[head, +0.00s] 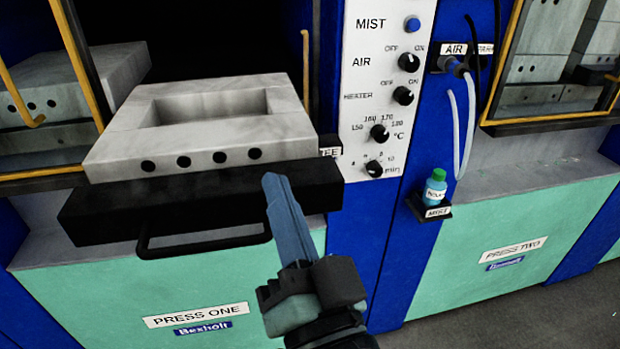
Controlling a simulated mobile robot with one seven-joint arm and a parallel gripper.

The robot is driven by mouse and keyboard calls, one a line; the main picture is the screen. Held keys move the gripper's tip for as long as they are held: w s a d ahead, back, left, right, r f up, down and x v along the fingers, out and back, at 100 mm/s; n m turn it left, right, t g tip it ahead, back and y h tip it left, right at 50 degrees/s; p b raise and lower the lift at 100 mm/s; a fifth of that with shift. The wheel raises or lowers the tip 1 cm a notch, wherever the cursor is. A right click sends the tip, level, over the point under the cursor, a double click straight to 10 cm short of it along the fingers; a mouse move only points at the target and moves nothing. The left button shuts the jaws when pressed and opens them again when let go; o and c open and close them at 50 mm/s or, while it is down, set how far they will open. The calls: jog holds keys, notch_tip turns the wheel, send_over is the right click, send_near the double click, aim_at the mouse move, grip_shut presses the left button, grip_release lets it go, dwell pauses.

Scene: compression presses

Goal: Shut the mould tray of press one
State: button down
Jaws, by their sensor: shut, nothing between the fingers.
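The mould tray (90,212) of press one is a black slab pulled out from the press opening, with a black bar handle (205,245) on its front. A grey mould block (120,145) with a rectangular recess and several holes in its front face sits on the tray. My gripper (272,180) is shut and empty. Its fingers point up, in front of the tray's right end, and cover part of the tray front and the handle's right end. I cannot tell whether the fingertips touch the tray.
A white control panel (365,90) with knobs stands right of the tray. A small bottle (435,188) sits on a shelf (432,212) on the blue column. Yellow-framed doors (75,60) flank the opening. Press two (500,235) stands at the right. Grey floor (520,310) shows at lower right.

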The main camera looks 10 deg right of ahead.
jog(key=s+d+f+m+g+h+p, duration=0.1)
jog(key=s+d+f+m+g+p, duration=0.15)
jog(key=s+f+m+p, duration=0.35)
jog(key=m+h+p, duration=0.2)
jog(key=m+p, duration=0.1)
jog(key=m, duration=0.3)
send_near(314, 214)
jog(key=shift+g, duration=0.35)
jog(key=w+p, duration=0.1)
jog(key=p, duration=0.1)
jog(key=w+p, duration=0.2)
jog(key=w+r+p, duration=0.1)
jog(key=w+p, duration=0.1)
jog(key=shift+w+d, duration=0.1)
jog(key=shift+w, duration=0.1)
jog(key=shift+w+f+p, duration=0.2)
jog(key=shift+w+p, duration=0.15)
jog(key=shift+w, duration=0.35)
jog(key=shift+w, duration=0.1)
